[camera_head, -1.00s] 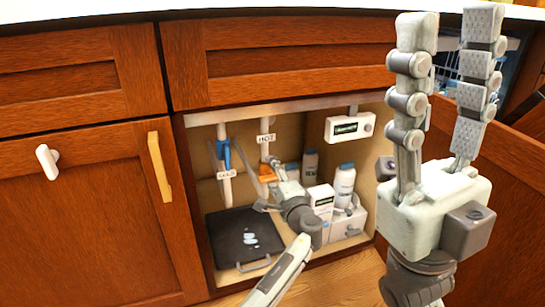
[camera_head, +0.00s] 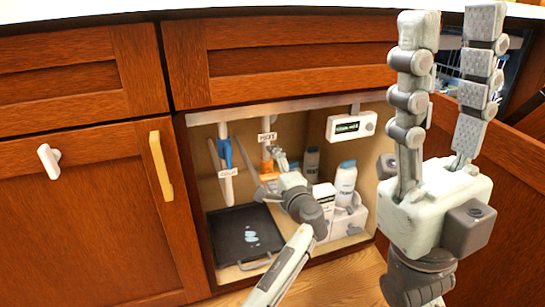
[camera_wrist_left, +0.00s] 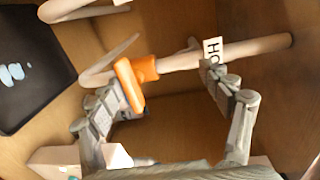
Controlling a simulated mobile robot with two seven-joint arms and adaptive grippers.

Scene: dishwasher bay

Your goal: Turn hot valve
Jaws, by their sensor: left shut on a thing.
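The hot valve (camera_head: 266,166) has an orange handle on a pale pipe inside the open cabinet, below a HOT label (camera_head: 267,137). It also shows in the left wrist view (camera_wrist_left: 129,84). My left gripper (camera_head: 276,156) reaches into the cabinet and is shut on the orange handle. In the left wrist view, one finger lies against the handle and the other is beside the HOT label, so the grip looks loose. The head view partly hides the contact behind my fingers. My right gripper (camera_head: 451,24) is open and empty, raised outside the cabinet at the right.
A cold pipe with a blue valve (camera_head: 224,153) stands left of the hot pipe. A black tray (camera_head: 226,222) lies on the cabinet floor. White bottles (camera_head: 345,182) stand at the right, under a wall display unit (camera_head: 350,126). Cabinet walls are close around my left arm.

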